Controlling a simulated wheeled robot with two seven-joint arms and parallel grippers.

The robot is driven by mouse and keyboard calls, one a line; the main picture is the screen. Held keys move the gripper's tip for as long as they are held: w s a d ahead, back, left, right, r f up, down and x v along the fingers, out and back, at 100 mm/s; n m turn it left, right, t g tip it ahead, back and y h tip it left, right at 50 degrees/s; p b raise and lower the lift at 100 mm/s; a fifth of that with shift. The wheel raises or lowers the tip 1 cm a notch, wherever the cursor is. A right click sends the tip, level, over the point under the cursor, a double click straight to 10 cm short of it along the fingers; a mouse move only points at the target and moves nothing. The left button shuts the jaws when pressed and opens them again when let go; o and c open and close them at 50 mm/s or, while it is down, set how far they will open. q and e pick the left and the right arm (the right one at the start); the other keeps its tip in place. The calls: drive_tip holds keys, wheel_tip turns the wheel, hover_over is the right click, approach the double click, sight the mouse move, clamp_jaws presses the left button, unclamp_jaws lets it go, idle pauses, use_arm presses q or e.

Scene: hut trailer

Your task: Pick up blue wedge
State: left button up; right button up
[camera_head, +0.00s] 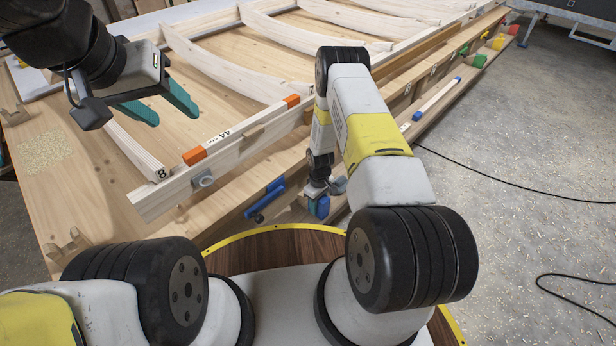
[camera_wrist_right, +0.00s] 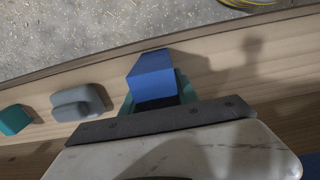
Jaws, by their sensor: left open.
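The blue wedge (camera_wrist_right: 153,77) shows in the right wrist view as a blue block over the wooden shelf. It also shows small and partly covered in the head view (camera_head: 320,207), below my right wrist. The teal fingers of my right gripper (camera_wrist_right: 156,100) flank it closely on both sides. Whether they press on it I cannot tell, nor whether it rests on the shelf. My left gripper (camera_head: 170,108) is open and empty above the wooden table at the upper left, far from the wedge.
A wooden frame with curved ribs lies on the table (camera_head: 95,195), with orange blocks (camera_head: 194,156) on its edge. A blue tool (camera_head: 265,196) lies left of my right gripper. A grey piece (camera_wrist_right: 80,103) and teal block (camera_wrist_right: 14,120) sit along the shelf. Cables cross the floor.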

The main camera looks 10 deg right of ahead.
clamp_jaws()
